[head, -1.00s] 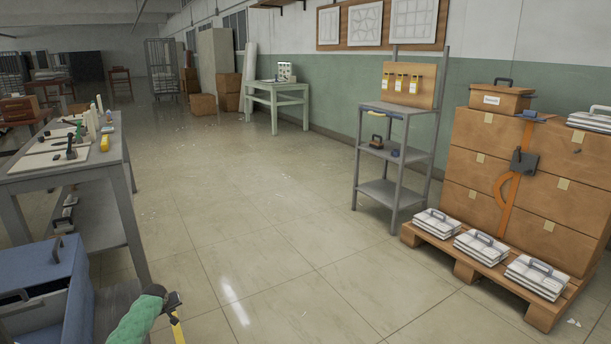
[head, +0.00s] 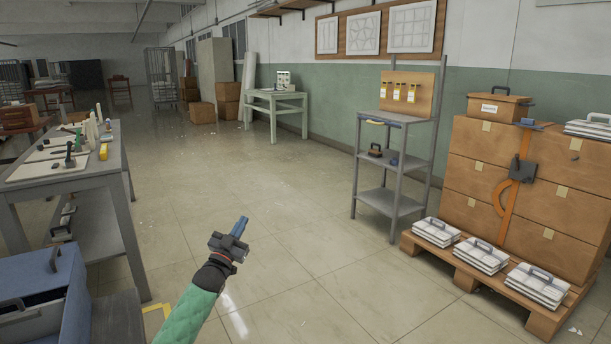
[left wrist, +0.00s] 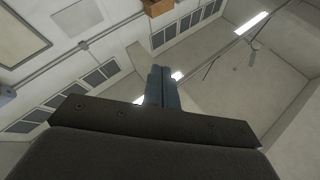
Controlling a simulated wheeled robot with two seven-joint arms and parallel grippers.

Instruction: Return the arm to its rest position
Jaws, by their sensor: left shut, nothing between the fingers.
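My left gripper (head: 238,228) is raised over the open floor near the bottom middle of the head view, on my green-sleeved arm. Its blue fingers are together, with nothing held. In the left wrist view the shut fingers (left wrist: 162,88) point up the picture, with the ceiling and upper wall behind them. My right gripper is not in either view.
A grey workbench (head: 95,168) with tools stands at left, above a blue box (head: 62,285). A grey shelf stand (head: 390,205) and a pallet (head: 470,283) with stacked brown boxes (head: 480,150) stand at right. The floor between is clear.

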